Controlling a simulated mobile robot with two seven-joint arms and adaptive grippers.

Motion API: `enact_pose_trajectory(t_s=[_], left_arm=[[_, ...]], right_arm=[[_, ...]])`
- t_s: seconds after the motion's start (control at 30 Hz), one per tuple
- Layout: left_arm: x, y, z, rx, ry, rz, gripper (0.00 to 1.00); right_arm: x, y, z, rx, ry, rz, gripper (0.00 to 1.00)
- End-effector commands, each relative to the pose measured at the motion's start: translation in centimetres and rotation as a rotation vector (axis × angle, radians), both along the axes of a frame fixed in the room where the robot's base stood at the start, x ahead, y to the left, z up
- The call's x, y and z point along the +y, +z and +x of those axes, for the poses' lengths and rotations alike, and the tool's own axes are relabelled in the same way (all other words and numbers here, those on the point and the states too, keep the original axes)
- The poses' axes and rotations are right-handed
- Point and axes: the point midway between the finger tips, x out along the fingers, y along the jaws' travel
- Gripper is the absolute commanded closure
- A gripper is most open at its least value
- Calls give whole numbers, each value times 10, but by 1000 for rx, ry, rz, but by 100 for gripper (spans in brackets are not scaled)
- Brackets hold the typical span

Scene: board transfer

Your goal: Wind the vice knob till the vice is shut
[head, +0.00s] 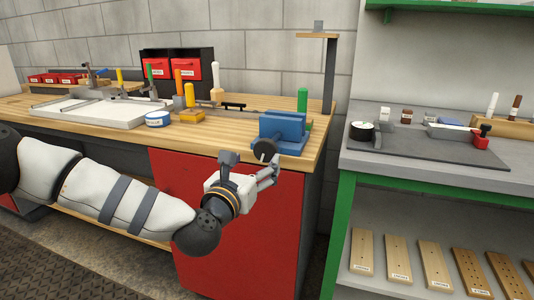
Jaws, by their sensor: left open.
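The blue vice (284,128) stands at the right front corner of the wooden workbench. Its dark round knob (264,149) sticks out at the front, toward me. My left gripper (252,164) is open just below and in front of the knob, with one finger to the knob's left and the other to its lower right. I cannot tell whether a finger touches the knob. The gap between the vice jaws is too small to judge from here. My right gripper is out of view.
The workbench (224,131) holds a white tray (100,113), a blue-and-white tape roll (158,119) and upright coloured handles. A green handle (302,100) stands behind the vice. A grey bench with a green frame (343,200) stands to the right, past a narrow gap.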

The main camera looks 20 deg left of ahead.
Motion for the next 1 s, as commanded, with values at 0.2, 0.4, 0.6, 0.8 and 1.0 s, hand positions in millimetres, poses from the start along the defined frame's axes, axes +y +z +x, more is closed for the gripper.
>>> enact_pose_trajectory(t_s=[0.2,0.4,0.6,0.8,1.0], left_arm=[[-3,-2,51,2,-1,3,31],[-3,-2,72,4,-2,2,31],[-3,-2,74,4,-2,1,31],[-3,-2,73,4,-2,2,65],[-3,-2,73,4,-2,3,79]], right_arm=[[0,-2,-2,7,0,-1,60],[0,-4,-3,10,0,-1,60],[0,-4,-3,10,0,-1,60],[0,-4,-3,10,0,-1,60],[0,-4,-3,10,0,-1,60]])
